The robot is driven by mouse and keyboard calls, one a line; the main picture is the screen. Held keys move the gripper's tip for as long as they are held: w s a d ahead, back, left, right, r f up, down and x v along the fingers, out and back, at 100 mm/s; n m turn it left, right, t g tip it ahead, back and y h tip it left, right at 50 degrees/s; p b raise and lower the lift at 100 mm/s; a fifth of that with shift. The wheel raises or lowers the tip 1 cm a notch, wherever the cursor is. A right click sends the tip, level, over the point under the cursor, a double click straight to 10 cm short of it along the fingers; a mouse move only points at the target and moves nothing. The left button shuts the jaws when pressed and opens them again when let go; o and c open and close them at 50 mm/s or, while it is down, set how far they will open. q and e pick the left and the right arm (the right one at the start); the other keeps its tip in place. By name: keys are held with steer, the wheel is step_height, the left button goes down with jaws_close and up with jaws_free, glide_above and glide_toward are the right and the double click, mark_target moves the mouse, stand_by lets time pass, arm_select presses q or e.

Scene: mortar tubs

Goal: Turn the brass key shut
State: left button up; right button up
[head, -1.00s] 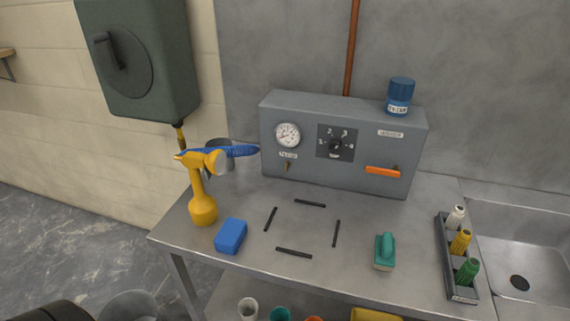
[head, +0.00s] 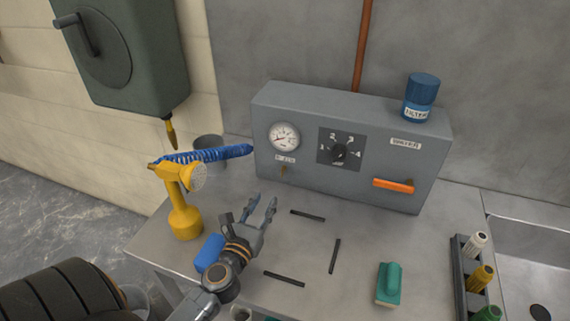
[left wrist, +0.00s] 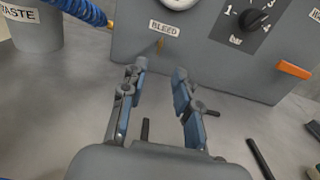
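The small brass key (head: 283,170) is on the front of the grey panel box (head: 300,110), under the gauge and a small label. In the left wrist view the brass key (left wrist: 160,44) points roughly downward, slightly tilted, below the BLEED label (left wrist: 165,28). My left gripper (head: 262,203) is above the bench in front of the box, fingers pointing toward the key. In the left wrist view its fingers (left wrist: 157,76) are apart with nothing between them, short of the key. My right gripper is not in view.
A yellow sprayer (head: 184,215) with a blue coiled hose (head: 215,154) stands left of my left gripper. A blue block (head: 208,254) is partly behind my arm. An orange handle (head: 393,186) and a dial (head: 339,152) are on the box. The bench middle holds only flat black strips.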

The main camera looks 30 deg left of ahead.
mark_target(284, 169)
arm_select(q)
steer(key=shift+w+a+r+p, duration=0.15)
steer(key=shift+w+r+p, duration=0.3)
steer(key=shift+w, duration=0.4)
steer(key=x, duration=0.4)
steer(key=shift+f, duration=0.1)
steer(key=x, duration=0.5)
steer(key=shift+w+f, duration=0.15)
steer(key=shift+w, duration=0.2)
steer(key=shift+w+a, duration=0.1)
steer(key=shift+w, duration=0.45)
steer(key=shift+c, duration=1.1)
steer(key=c, duration=0.4)
jaws_close()
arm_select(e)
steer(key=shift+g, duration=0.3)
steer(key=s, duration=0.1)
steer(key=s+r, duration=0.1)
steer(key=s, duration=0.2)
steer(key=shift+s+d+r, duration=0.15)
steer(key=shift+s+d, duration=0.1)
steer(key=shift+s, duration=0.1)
